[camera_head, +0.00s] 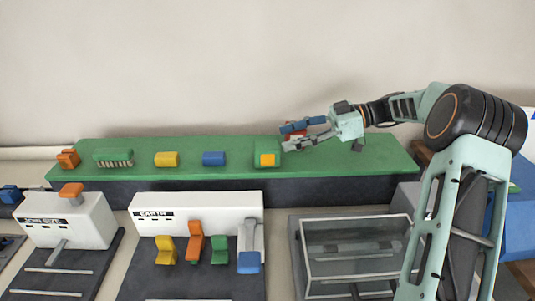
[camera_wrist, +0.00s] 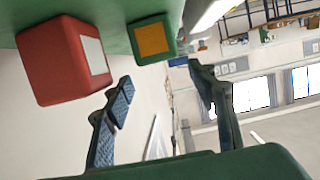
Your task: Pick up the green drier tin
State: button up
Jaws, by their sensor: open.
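The green drier tin (camera_head: 267,145), a small block with an orange label on its front, stands on the green shelf top. In the wrist view the tin (camera_wrist: 153,40) shows at top centre, beyond the fingertips and upside down. My gripper (camera_head: 287,137) is open just right of the tin and near it, its fingers pointing left. In the wrist view the gripper (camera_wrist: 160,75) has its fingers wide apart with nothing between them. I see no contact with the tin.
A red tin (camera_wrist: 65,60) with a pale label sits close beside the green one; my fingers partly hide it in the head view. Blue (camera_head: 214,158) and yellow (camera_head: 166,159) blocks, a brush (camera_head: 113,157) and an orange piece (camera_head: 68,158) line the green shelf (camera_head: 350,160). Lever boxes stand in front.

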aim_at(273, 144)
jog(key=x, duration=0.3)
jog(key=f+x, duration=0.1)
jog(key=x, duration=0.3)
jog(key=shift+s, duration=0.1)
jog(key=shift+d, duration=0.1)
jog(key=shift+c, duration=0.6)
jog(key=c, duration=1)
